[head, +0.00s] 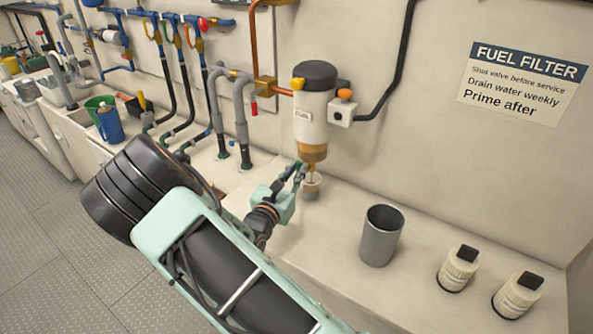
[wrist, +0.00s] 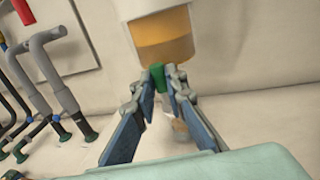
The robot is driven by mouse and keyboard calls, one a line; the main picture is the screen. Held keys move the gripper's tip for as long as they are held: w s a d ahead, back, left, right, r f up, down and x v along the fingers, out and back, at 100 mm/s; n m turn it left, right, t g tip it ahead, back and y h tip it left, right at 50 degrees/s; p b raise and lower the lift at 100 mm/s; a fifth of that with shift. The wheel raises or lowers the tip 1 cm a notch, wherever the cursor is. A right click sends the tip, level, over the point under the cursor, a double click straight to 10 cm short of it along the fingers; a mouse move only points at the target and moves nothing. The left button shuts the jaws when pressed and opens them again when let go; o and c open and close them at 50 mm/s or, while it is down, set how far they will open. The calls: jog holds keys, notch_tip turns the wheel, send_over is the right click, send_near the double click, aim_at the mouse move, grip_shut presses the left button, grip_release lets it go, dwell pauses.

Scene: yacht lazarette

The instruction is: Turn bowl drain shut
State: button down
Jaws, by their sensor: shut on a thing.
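The fuel filter (head: 312,110) hangs on the wall, with a white body, a black cap and an amber bowl (head: 313,153) at its bottom. The amber bowl also shows at the top of the wrist view (wrist: 164,35). The green bowl drain (wrist: 158,78) sits just below it. My gripper (head: 299,169) reaches in from the left, under the bowl. In the wrist view its fingertips (wrist: 163,82) are shut on the drain, one on each side. The fingers partly hide the drain, and its exact turn cannot be told.
A small cup (head: 312,187) stands on the bench below the bowl. A grey metal cup (head: 381,235) and two white canisters (head: 458,268) (head: 517,295) stand to the right. Hoses and pipes (head: 243,120) are at left. The bench between the metal cup and wall is clear.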

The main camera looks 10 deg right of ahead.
jog(key=shift+f+b, duration=0.15)
jog(key=shift+b, duration=0.25)
jog(key=s+f+m+h+b, duration=0.1)
jog(key=m+b, duration=0.5)
jog(key=b, duration=0.2)
jog(key=d+f+m+h+b, duration=0.1)
jog(key=f+m+b, duration=0.1)
jog(key=m+b, duration=0.5)
jog(key=s+d+f+m+h+b, duration=0.1)
jog(key=m+h+b, duration=0.1)
jog(key=m+b, duration=0.4)
jog(key=shift+s+d+f+m+g+b, duration=0.15)
jog(key=shift+s+d+m+g+b, duration=0.2)
jog(key=shift+b, duration=2.1)
jog(key=shift+a+m+b, duration=0.1)
jog(key=shift+m+b, duration=0.2)
jog(key=shift+m, duration=0.05)
jog(key=c, duration=2)
grip_release()
jog(key=shift+o, duration=0.2)
jog(key=v, duration=1.2)
